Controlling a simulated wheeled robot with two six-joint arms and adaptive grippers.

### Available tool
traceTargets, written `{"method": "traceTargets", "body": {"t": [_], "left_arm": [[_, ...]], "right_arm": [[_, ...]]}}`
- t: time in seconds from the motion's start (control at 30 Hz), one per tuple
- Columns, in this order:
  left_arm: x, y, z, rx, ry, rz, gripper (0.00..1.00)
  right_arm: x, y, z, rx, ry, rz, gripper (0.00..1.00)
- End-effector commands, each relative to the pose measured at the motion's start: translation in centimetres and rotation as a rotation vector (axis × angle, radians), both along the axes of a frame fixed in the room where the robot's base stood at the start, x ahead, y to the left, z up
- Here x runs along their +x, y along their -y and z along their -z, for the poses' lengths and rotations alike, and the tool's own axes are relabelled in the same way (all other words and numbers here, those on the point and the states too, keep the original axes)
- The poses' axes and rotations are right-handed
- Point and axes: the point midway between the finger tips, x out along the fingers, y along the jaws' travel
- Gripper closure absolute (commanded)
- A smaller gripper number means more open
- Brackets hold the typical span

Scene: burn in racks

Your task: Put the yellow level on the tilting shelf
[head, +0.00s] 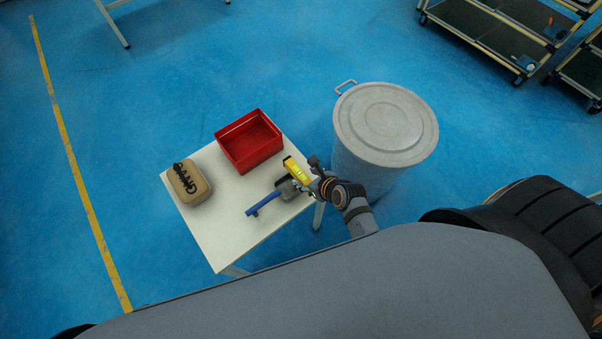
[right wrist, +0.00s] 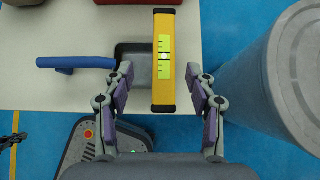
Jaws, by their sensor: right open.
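The yellow level (head: 297,170) lies near the right edge of a small white table, beside a blue-handled grey pan. In the right wrist view the level (right wrist: 163,85) runs lengthwise between my right gripper's (right wrist: 159,74) two fingers, with a visible gap on each side. My right gripper (head: 308,176) is open at the table's right edge, by the level. It covers part of the level in the head view. My left gripper is not in view. I cannot tell which shelf is the tilting one.
A grey lidded barrel (head: 385,124) stands close right of the table. Dark-shelved carts (head: 480,25) stand at the far upper right. Blue floor between is clear.

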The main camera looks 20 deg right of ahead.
Motion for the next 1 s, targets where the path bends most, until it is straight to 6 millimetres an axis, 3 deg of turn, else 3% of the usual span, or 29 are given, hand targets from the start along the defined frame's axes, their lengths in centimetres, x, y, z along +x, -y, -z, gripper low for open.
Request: {"method": "traceTargets", "body": {"t": [0.27,0.57,0.83,1.0], "left_arm": [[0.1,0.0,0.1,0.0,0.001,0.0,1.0],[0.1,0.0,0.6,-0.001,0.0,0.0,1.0],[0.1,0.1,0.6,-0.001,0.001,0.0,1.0],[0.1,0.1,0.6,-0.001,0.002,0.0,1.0]], "right_arm": [[1.2,-0.3,1.2,-0.001,0.0,-0.001,0.43],[4.1,-0.9,4.7,0.001,0.001,-0.001,0.43],[4.4,-1.0,4.9,-0.001,0.0,-0.001,0.43],[4.4,-1.0,4.9,-0.001,0.0,-0.001,0.65]]}}
